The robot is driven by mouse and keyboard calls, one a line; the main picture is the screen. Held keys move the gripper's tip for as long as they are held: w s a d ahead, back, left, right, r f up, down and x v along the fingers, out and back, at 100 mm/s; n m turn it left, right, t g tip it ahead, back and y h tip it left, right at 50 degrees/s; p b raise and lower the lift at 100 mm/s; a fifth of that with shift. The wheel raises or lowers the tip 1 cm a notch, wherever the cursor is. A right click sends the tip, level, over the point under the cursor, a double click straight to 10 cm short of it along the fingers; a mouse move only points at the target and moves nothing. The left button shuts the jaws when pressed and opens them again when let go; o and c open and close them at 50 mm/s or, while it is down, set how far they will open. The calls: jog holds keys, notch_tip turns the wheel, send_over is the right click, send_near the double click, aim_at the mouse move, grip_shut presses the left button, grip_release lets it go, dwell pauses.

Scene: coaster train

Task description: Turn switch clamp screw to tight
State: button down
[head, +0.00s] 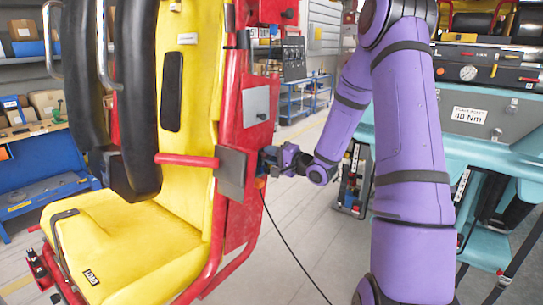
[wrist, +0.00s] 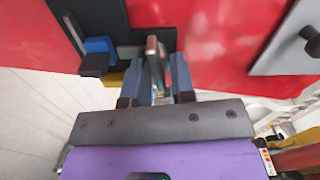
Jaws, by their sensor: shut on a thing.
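My gripper (wrist: 163,82) is shut on a thin upright piece, apparently the switch clamp screw (wrist: 153,50), at the red side panel of the coaster seat. The screw's grip looks flat and brownish-grey; its shaft and tip are mostly hidden between the fingers. A dark switch bracket (wrist: 135,38) lies behind it on the red panel. A blue part with a black end (wrist: 97,58) sits just left of the fingers, with a yellow part (wrist: 112,78) below. In the head view my gripper (head: 275,158) meets the seat's side; the screw is too small to make out there.
The yellow seat (head: 130,235) with black restraints fills the left. A grey plate (wrist: 300,40) with a dark knob is right of my gripper. A black cable (head: 290,240) hangs to the floor. A teal cart (head: 500,155) stands right. Floor between is open.

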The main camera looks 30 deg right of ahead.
jog(key=c, duration=1)
grip_release()
jog(key=v, duration=1.1)
jog(key=shift+w, duration=0.1)
